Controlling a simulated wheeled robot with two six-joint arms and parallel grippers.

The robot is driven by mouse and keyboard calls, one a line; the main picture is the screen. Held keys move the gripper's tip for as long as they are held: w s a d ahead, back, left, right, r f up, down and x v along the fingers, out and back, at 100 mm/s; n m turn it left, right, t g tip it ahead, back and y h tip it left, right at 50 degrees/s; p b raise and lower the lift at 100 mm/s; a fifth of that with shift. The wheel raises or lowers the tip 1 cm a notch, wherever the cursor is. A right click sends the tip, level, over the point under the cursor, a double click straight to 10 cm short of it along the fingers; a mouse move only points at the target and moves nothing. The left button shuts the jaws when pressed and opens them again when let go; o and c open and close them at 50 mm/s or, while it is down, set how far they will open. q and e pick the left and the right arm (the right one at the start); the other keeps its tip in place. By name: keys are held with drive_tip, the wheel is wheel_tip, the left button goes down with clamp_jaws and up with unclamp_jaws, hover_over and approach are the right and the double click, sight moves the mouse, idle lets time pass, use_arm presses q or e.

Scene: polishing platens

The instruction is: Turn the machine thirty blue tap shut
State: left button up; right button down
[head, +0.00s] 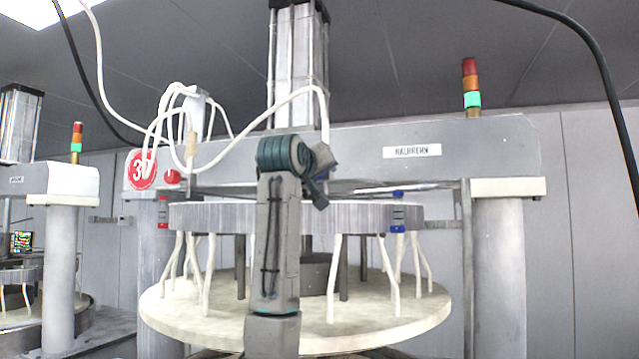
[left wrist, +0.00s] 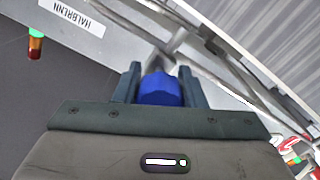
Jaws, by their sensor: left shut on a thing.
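The machine (head: 460,145) carries a red round sign (head: 140,169), partly covered by pale hoses, on which a 3 can be read. My left gripper (head: 318,190) is raised in front of its crossbeam, above the near edge of the grey ring. In the left wrist view the gripper (left wrist: 158,78) is shut on the blue tap (left wrist: 160,90), which sits between its two fingers. How far the tap is turned cannot be told. My right gripper is in neither view.
A red knob (head: 172,176) sits on the crossbeam at the left. Blue-ended fittings (head: 397,229) are at the ring's right. A pale round platen (head: 230,315) lies below. Another machine (head: 62,182) stands at far left.

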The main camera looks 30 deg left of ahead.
use_arm(q)
drive_tip(key=n+b, duration=0.5)
drive_tip(key=n, duration=0.4)
drive_tip(key=shift+d+r, duration=0.1)
drive_tip(key=shift+n, duration=0.3)
idle(0.4)
drive_tip(key=o, duration=1)
